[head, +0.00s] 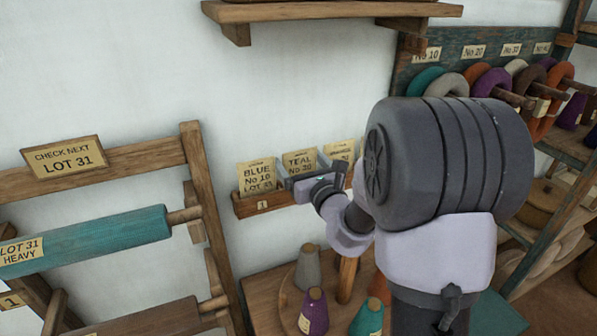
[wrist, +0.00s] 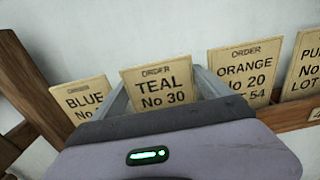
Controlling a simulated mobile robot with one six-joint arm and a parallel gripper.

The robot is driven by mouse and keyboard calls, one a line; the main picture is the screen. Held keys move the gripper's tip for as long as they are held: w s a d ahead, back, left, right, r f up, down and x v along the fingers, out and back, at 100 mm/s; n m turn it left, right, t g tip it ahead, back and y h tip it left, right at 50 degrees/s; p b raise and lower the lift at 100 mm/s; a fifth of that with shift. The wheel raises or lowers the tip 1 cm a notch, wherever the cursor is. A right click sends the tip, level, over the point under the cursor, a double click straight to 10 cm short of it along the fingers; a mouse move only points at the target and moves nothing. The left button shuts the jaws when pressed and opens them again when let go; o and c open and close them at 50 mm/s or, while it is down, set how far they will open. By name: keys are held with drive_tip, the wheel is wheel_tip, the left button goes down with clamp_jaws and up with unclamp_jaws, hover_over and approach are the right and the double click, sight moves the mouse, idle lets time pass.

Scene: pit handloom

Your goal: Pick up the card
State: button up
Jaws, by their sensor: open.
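Several cream order cards stand in a row on a wooden wall rail (head: 283,199). The card reading TEAL No 30 (wrist: 158,92) stands between my gripper's two fingers (wrist: 164,84) in the wrist view, with its lower part hidden by my gripper body. The fingers are open, one at each side of it; I cannot tell whether they touch it. The BLUE No 10 card (head: 257,178) is left of it, and the ORANGE No 20 card (wrist: 243,72) is right of it. A card with a cut-off name starting PU (wrist: 307,72) is farther right.
A sign reading CHECK NEXT LOT 31 (head: 63,157) sits on a wooden frame at left, above a teal roll (head: 90,242). A shelf (head: 330,11) hangs above. Several yarn cones, including a purple one (head: 314,312), stand below the rail. Yarn rings (head: 492,82) hang at right.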

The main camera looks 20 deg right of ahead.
drive_tip(key=shift+s, duration=0.2)
drive_tip(key=shift+r, duration=0.1)
drive_tip(key=c, duration=1)
